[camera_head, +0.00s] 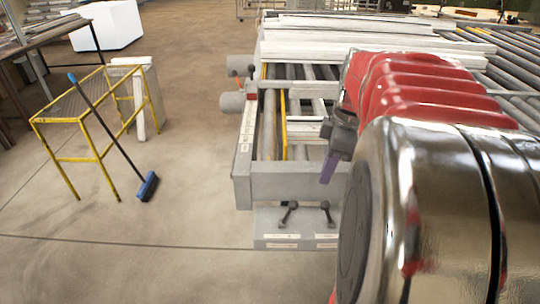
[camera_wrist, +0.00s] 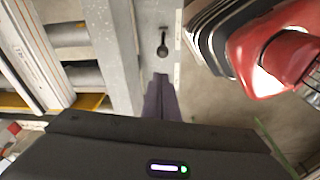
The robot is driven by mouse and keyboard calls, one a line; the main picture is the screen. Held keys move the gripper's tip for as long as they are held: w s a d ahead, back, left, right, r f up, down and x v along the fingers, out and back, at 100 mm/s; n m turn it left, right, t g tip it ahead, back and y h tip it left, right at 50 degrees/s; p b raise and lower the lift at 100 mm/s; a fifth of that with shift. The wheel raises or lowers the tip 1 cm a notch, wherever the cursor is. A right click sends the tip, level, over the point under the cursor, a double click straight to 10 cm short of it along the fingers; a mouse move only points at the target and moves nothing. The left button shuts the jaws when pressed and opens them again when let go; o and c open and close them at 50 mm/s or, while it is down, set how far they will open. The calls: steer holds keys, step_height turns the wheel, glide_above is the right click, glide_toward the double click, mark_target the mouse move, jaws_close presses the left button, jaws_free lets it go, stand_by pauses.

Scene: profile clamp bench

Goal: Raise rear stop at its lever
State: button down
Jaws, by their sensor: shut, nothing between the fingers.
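Two small dark levers, one at left (camera_head: 289,211) and one at right (camera_head: 327,211), stand on a grey panel (camera_head: 262,236) with white labels at the bench's near end. I cannot tell which one is for the rear stop. My gripper (camera_head: 328,172) has purple fingers and hangs in front of the bench's near beam, above the right lever in the picture. In the wrist view, the fingers (camera_wrist: 161,78) are together and empty. One dark lever (camera_wrist: 163,44) with a round knob lies just beyond the fingertips, apart from them.
The clamp bench's grey beam (camera_head: 290,187) runs close beside the fingers. White profiles (camera_head: 330,48) lie on the rollers behind. A yellow-framed stand (camera_head: 68,160) and a blue broom (camera_head: 147,186) are at left. The floor before the bench is clear.

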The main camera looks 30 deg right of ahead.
glide_above(327, 214)
steer(key=w+a, duration=0.2)
steer(key=w, duration=0.1)
step_height(327, 214, down, 10)
steer(key=shift+r, duration=0.15)
steer(key=shift+s, duration=0.1)
steer(key=shift+a, duration=0.1)
